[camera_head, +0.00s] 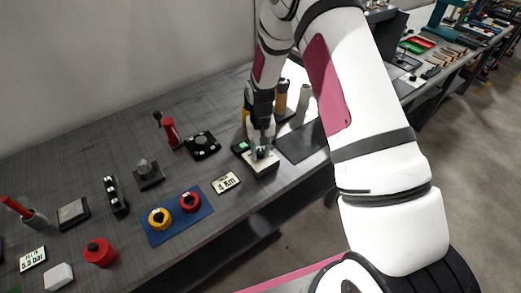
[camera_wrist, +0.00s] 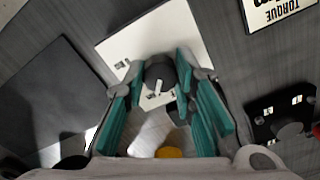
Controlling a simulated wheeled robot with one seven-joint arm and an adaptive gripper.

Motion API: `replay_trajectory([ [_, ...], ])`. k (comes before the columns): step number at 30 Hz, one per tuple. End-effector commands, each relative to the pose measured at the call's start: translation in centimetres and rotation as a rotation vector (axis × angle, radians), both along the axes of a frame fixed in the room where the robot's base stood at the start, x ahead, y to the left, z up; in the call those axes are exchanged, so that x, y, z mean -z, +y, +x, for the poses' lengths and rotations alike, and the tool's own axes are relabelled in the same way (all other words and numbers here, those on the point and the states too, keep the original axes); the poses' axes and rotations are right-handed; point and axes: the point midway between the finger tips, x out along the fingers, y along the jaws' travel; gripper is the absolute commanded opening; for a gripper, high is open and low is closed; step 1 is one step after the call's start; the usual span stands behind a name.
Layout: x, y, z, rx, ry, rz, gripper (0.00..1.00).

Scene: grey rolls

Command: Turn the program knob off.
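The program knob (camera_wrist: 160,77) is a dark grey round knob with a white pointer mark. It sits on a white plate (camera_wrist: 165,32) with small dark labels. In the head view the plate is the top of a white box (camera_head: 262,167) near the front edge of the bench. My gripper (camera_wrist: 162,75) points down over it, its teal fingers apart on either side of the knob. A narrow gap seems to remain beside the knob, but contact is hard to judge. In the head view my gripper (camera_head: 263,152) hides the knob.
A dark flat mat (camera_head: 302,141) lies right of the box. A black device (camera_head: 202,145) stands behind left. Yellow and grey cylinders (camera_head: 281,96) stand behind.

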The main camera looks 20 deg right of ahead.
Motion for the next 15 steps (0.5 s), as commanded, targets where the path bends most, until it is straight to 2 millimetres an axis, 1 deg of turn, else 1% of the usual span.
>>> replay_trajectory([
  [8,0.00,0.03,0.02,-0.010,0.000,0.000,0.00],
  [15,0.01,-0.02,0.09,-0.097,-0.001,0.000,0.00],
])
